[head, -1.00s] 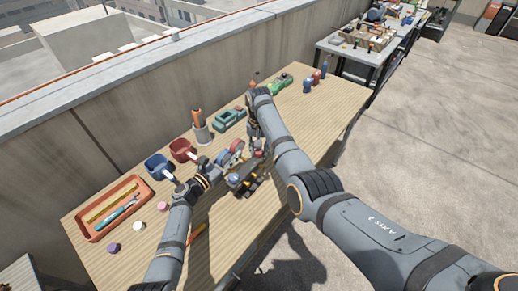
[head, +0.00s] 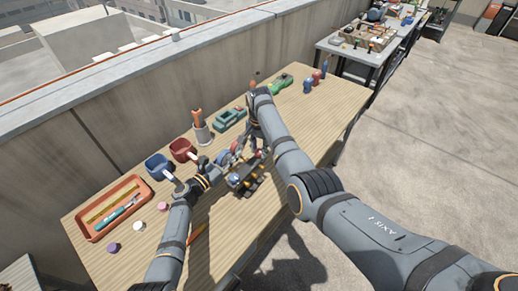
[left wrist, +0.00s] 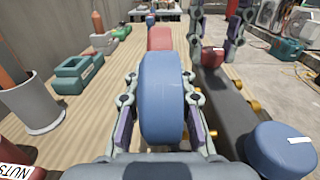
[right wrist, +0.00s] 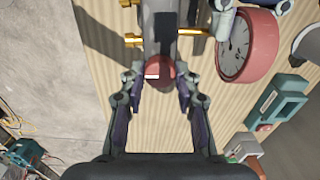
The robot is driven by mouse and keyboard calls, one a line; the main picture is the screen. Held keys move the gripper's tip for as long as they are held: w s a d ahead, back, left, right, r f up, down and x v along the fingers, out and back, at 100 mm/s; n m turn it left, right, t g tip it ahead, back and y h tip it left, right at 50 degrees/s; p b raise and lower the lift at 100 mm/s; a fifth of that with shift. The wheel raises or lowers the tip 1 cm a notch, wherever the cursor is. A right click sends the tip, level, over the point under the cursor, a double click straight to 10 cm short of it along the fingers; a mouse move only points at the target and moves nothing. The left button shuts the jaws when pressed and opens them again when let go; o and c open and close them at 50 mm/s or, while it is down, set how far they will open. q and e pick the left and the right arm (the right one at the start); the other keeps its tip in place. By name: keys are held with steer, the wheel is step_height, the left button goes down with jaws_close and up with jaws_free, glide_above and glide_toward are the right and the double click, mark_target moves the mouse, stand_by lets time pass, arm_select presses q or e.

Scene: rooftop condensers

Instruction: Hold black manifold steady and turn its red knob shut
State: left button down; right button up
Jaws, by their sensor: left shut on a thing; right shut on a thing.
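The black manifold (head: 246,183) stands near the bench's front edge; its dark body (left wrist: 228,108) with brass fittings shows in the left wrist view. My left gripper (left wrist: 160,80) is shut on the manifold's blue gauge (left wrist: 161,100), a finger on either side. The red gauge (right wrist: 249,46) is beyond it. My right gripper (right wrist: 158,84) is shut on the red knob (right wrist: 158,70) at the manifold's far end, pointing down on it. The red knob also shows in the left wrist view (left wrist: 213,57). A blue knob (left wrist: 282,150) with a white mark is at the near end, untouched.
The bench's front edge is close.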

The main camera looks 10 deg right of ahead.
mark_target(259, 151)
stand_by(0.4)
steer(key=o, duration=1.1)
steer(key=shift+o, duration=0.2)
steer(key=shift+r, duration=0.1)
step_height(259, 151, up, 12)
arm_select(q)
steer(key=c, duration=1.1)
jaws_free()
steer(key=shift+o, duration=0.5)
